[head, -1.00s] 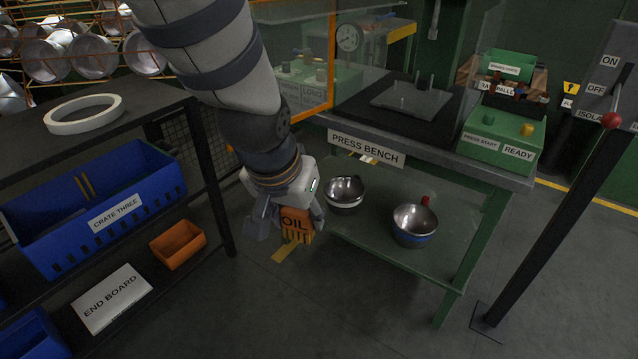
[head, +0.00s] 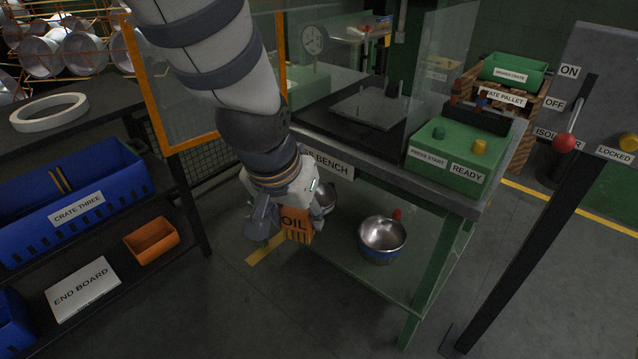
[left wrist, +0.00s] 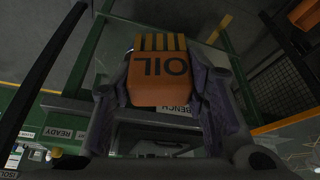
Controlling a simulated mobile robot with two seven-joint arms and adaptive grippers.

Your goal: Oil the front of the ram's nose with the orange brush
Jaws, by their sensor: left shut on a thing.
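My left gripper (head: 283,220) is shut on the orange brush (head: 296,222), a block lettered OIL with yellow bristles pointing down. The brush also shows in the left wrist view (left wrist: 158,78), between the two fingers. In the head view it hangs in front of the press bench (head: 340,166), lower than its top and apart from it. The press stands at the back of the bench with a flat plate (head: 365,108) under it. The ram's nose cannot be clearly made out; the top edge cuts off the upper press. My right gripper is not in view.
A clear guard with an orange frame (head: 283,75) stands left of the press. A green control box (head: 455,155) sits on the bench's right. A metal bowl (head: 382,236) is on the lower shelf. A shelf with a blue crate (head: 75,215) is left; a lever post (head: 520,220) is right.

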